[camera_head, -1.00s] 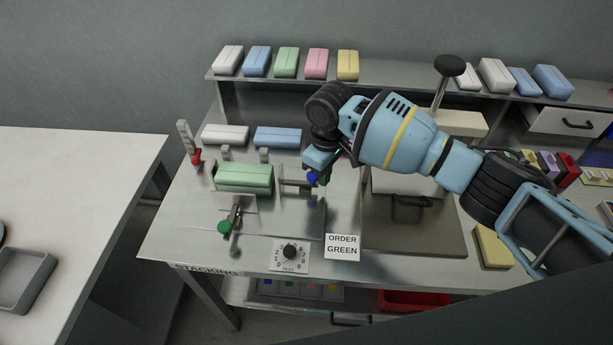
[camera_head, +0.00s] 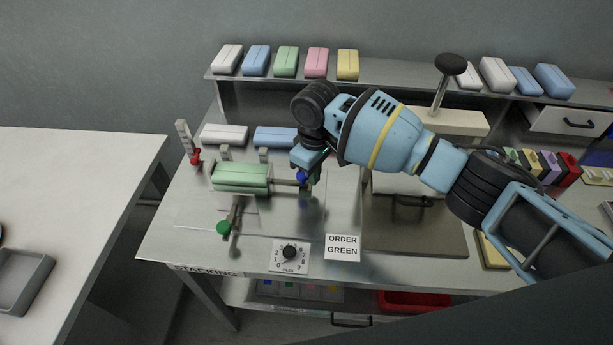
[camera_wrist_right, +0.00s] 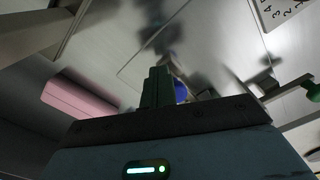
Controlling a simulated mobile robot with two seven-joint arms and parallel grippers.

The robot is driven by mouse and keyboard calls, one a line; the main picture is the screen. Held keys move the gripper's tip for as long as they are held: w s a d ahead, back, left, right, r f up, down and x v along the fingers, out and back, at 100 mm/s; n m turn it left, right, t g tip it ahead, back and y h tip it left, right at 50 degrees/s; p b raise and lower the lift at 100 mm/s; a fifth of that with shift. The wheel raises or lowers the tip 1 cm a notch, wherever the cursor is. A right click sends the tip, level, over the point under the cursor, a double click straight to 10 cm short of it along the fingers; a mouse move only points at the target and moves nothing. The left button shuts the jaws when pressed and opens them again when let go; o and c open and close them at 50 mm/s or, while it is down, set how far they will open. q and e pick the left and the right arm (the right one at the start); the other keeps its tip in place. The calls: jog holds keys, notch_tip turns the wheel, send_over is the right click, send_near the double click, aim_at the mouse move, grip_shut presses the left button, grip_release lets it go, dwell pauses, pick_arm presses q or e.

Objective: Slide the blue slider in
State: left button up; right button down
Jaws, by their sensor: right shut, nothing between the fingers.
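The blue slider's round blue knob (camera_head: 302,177) sits at the right end of a short rod, whose left end meets the right side of the green block (camera_head: 240,178). My right gripper (camera_head: 314,184) is shut and empty, its fingers pointing down at the knob's right side. It seems to touch the knob, but the arm hides part of the contact. In the right wrist view, the shut dark green fingers (camera_wrist_right: 157,87) stand beside the blue knob (camera_wrist_right: 181,92), which is partly hidden. My left gripper is not in view.
The green-knobbed slider (camera_head: 223,228) is in front of the block, and the red-knobbed slider (camera_head: 196,157) is behind left. A dial (camera_head: 290,253) and an ORDER GREEN card (camera_head: 342,247) are at the front. White (camera_head: 224,135) and blue blocks (camera_head: 274,137) lie behind.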

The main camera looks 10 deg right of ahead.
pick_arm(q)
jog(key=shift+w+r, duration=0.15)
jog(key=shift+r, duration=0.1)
pick_arm(e)
jog(key=shift+a+r, duration=0.2)
jog(key=shift+a, duration=0.3)
dwell(0.7)
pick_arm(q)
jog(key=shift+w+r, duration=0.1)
pick_arm(e)
jog(key=shift+d+p, duration=0.35)
jog(key=shift+p, duration=0.25)
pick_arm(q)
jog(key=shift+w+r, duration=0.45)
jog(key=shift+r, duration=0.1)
pick_arm(e)
jog(key=shift+d, duration=0.1)
jog(key=shift+d+f, duration=0.1)
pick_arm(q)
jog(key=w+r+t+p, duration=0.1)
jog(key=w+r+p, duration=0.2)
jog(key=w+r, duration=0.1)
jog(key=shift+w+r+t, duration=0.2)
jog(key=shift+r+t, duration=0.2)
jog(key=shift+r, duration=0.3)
pick_arm(e)
notch_tip(320, 180, up, 8)
jog(key=shift+d, duration=0.15)
jog(key=shift+s+f, duration=0.1)
